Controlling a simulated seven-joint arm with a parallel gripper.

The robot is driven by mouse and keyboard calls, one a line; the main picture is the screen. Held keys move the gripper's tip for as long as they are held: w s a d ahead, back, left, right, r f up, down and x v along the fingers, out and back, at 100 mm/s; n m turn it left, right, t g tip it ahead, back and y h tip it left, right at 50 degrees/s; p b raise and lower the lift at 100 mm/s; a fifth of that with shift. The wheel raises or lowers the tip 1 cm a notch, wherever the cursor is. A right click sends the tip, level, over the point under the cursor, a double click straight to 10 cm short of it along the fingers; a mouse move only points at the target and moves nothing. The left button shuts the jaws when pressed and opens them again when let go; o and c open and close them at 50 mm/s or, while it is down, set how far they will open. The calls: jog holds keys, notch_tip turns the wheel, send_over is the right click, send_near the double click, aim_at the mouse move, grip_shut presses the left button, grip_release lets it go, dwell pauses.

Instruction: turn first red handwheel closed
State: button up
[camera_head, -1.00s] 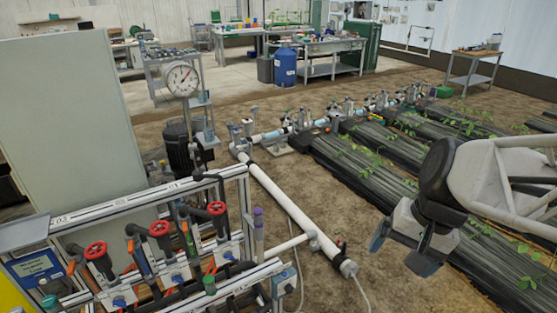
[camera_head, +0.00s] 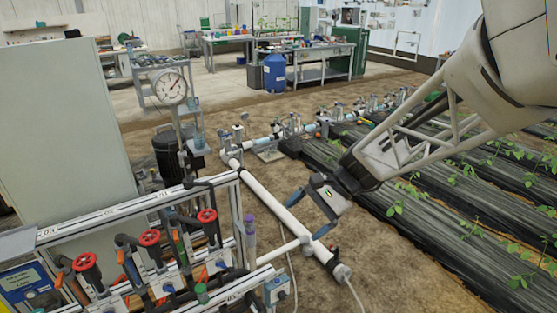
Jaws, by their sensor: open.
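Three red handwheels stand in a slanting row on the valve rack at lower left. The left one (camera_head: 84,261) is nearest, the middle one (camera_head: 149,237) sits beside it, and the right one (camera_head: 207,215) is farthest along. The picture does not show which counts as first, nor how far each is turned. My gripper (camera_head: 307,214) is open and empty, its fingers pointing down and left over the white pipe, right of the rack. It appears apart from all three handwheels.
The rack's metal frame (camera_head: 130,210) rises just behind the wheels. Orange-handled levers (camera_head: 59,279) and a purple-topped part (camera_head: 249,222) stand close to them. A white pipe (camera_head: 270,203) runs along the ground. A pressure gauge (camera_head: 170,87) stands behind the rack. Planted rows lie right.

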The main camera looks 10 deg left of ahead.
jog(key=w+a+f+m+g+y, duration=0.1)
jog(key=w+a+f+m+y, duration=0.1)
jog(key=w+a+f, duration=0.35)
jog(key=w+a+f+m+g+y, duration=0.1)
jog(key=w+a+f+m+y, duration=0.15)
jog(key=a, duration=0.55)
jog(key=m+y, duration=0.4)
send_near(208, 214)
jog(key=a, duration=0.2)
jog(key=shift+s+d+f, duration=0.1)
jog(key=shift+s, duration=0.35)
jog(key=shift+s+n, duration=0.1)
jog(key=shift+n, duration=0.15)
jog(key=shift+x, duration=3.9)
jog(key=c, duration=0.9)
